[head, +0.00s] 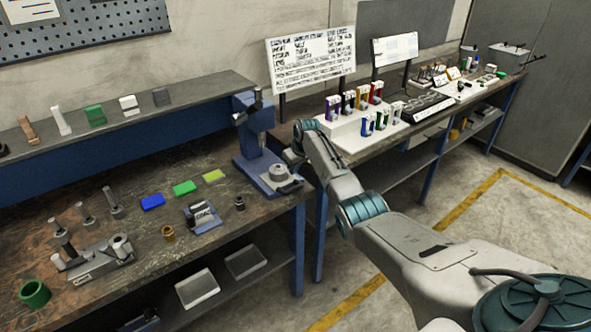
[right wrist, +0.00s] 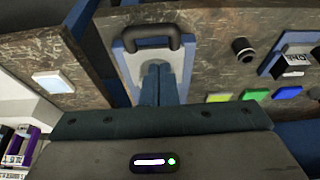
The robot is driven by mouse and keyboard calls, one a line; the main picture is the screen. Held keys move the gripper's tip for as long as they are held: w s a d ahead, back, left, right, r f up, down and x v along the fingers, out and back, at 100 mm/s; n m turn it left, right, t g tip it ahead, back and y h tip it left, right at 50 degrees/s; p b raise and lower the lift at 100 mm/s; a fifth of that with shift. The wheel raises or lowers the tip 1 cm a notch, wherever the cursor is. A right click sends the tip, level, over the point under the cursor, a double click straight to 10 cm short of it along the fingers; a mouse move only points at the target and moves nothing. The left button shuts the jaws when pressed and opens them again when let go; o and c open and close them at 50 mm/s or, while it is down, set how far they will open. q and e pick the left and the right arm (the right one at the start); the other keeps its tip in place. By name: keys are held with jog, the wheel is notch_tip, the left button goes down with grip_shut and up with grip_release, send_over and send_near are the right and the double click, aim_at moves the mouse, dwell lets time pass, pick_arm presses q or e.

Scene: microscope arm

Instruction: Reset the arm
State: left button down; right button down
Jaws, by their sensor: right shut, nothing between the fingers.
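A blue bench device (head: 250,145) with an upright column, a dark top and a flat base stands at the bench's right end. A grey round part (head: 279,172) sits on its base. My right arm reaches in from the right, and its gripper (head: 291,157) is beside the device, partly hidden by the arm. In the right wrist view my right gripper (right wrist: 160,85) is shut and empty. Its fingertips lie over a grey plate with a dark loop handle (right wrist: 153,40) just beyond; contact cannot be told. My left gripper is not in view.
Blue (head: 152,201), green (head: 184,187) and yellow (head: 214,175) blocks and a labelled holder (head: 203,216) lie left of the device. A dark cylinder (head: 239,203) stands nearer. A white rack (head: 360,125) with coloured items is at right. The bench's front edge is close.

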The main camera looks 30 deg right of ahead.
jog(key=shift+w+f, duration=0.1)
jog(key=shift+w, duration=0.05)
dwell(0.3)
jog(key=s+a+f+g+h+b, duration=0.1)
jog(key=s+a+f+b, duration=0.1)
jog(key=s+f, duration=1)
jog(key=s+a+f+b, duration=0.2)
jog(key=s+f, duration=0.4)
jog(key=f, duration=1.2)
jog(key=s+a+f+g+h+b, duration=0.1)
jog(key=s+a+f+b, duration=0.15)
jog(key=s+f, duration=0.95)
jog(key=s+a+f+b, duration=0.2)
jog(key=s+f, duration=0.6)
jog(key=s, duration=0.6)
jog(key=s+a+f+b, duration=0.2)
jog(key=s+a+f, duration=0.2)
jog(key=s+f, duration=0.4)
jog(key=s+a+f+b, duration=0.2)
jog(key=s+f, duration=0.6)
jog(key=s, duration=1.2)
jog(key=shift+a+f+m+g+y, duration=0.2)
jog(key=shift+a+m+g+y, duration=0.15)
jog(key=shift+a, duration=0.35)
